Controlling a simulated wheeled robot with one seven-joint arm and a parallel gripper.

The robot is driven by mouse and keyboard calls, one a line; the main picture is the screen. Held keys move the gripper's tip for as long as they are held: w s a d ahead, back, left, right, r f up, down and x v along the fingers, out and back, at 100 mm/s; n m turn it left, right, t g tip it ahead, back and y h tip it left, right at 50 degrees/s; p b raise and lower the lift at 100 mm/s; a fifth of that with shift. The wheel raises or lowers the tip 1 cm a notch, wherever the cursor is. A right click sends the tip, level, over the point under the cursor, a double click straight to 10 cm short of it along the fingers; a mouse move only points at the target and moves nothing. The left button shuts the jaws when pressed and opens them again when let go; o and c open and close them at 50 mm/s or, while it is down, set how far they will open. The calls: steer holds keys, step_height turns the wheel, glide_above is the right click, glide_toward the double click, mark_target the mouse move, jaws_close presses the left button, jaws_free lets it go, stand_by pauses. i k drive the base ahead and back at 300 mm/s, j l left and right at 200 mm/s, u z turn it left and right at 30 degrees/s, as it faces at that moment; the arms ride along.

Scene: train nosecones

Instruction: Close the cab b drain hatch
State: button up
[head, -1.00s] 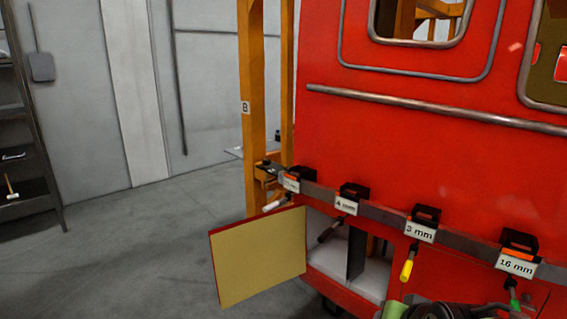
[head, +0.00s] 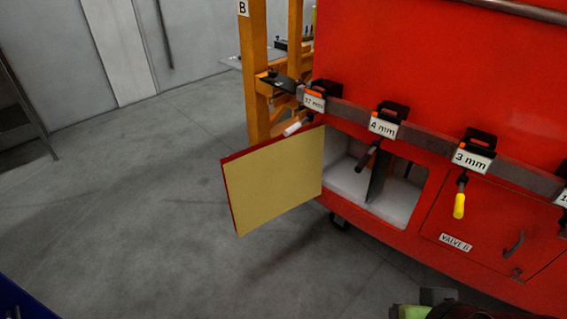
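An open hatch door (head: 275,180) stands swung out to the left of the red cab (head: 420,60), with its yellowish inner face towards me and a thin red edge. Its outer face and any label there are hidden, so I cannot read whether it is the drain hatch. Its right edge is at the left side of the opening. The pale compartment (head: 405,195) behind shows a dark upright divider. A green and dark part at the bottom edge, right of centre, may belong to my arm. No gripper fingers show.
Clamps labelled 32 mm (head: 315,98), 4 mm (head: 384,126) and 3 mm (head: 472,158) hang on a grey rail above the openings. An orange post (head: 254,70) marked B stands behind. The floor left of the door is clear.

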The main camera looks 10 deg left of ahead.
mark_target(264, 181)
steer(key=i+j+z, duration=0.45)
steer(key=j, duration=0.45)
steer(key=i+j+z, duration=0.2)
steer(key=j+z, duration=0.25)
steer(key=j, duration=0.5)
steer(key=j+z, duration=0.45)
steer(key=j, duration=0.6)
steer(key=j+z, duration=0.4)
steer(key=j, duration=0.65)
steer(key=j+u, duration=1.25)
